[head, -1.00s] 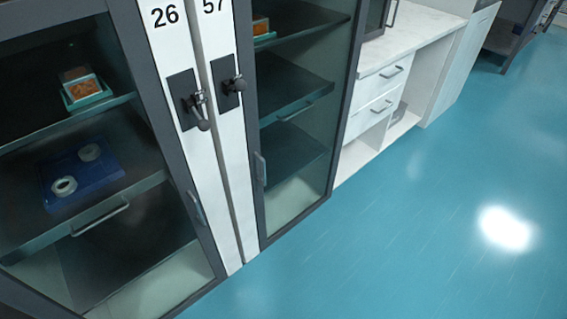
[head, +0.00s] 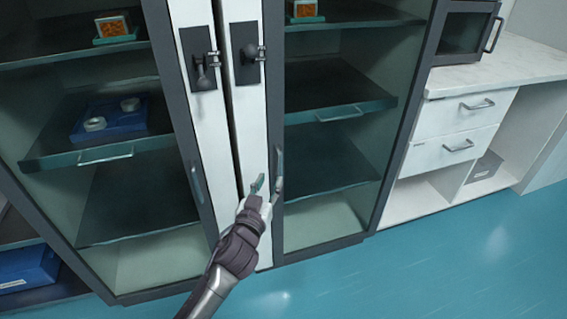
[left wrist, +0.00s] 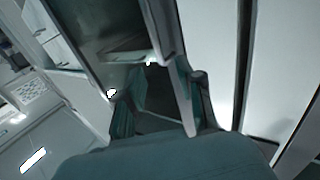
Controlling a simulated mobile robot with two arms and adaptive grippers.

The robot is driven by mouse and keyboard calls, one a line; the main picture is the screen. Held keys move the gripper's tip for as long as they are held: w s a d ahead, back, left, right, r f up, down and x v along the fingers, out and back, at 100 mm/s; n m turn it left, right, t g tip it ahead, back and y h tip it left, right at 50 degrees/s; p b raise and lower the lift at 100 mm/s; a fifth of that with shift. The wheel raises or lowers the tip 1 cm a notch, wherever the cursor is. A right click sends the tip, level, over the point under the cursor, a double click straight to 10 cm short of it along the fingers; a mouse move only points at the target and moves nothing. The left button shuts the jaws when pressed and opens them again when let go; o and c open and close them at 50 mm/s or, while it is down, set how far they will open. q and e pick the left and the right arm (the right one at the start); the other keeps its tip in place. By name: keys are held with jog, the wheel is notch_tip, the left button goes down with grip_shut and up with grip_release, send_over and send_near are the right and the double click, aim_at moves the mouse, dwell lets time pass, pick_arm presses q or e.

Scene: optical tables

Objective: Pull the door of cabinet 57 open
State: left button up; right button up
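Cabinet 57 is the right-hand glass-fronted cabinet; its door (head: 277,224) has a dark frame and looks shut. Its upright grey handle (head: 279,165) is on the left side of the door. My left gripper (head: 267,187) is at the lower end of this handle, fingers pointing up at it. In the left wrist view my left gripper (left wrist: 160,105) is open, with its fingers apart. The handle (left wrist: 184,100) shows between them, closer to the right finger. I cannot tell whether a finger touches it. My right gripper is not in view.
The left cabinet (head: 208,222) has its own handle (head: 196,184) close by. Dark latches (head: 246,54) sit on the white posts. Shelves hold a blue tray (head: 110,121) and small boxes. White drawers (head: 455,130) stand at right. The blue floor (head: 440,265) in front is clear.

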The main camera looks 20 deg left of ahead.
aim_at(280, 162)
pick_arm(q)
jog(key=w+b, duration=0.1)
jog(key=w, duration=0.9)
jog(key=shift+d, duration=0.1)
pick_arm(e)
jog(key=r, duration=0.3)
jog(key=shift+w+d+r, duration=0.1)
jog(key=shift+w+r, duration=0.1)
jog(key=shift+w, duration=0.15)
pick_arm(q)
jog(key=shift+c, duration=0.2)
jog(key=shift+s, duration=0.1)
grip_shut()
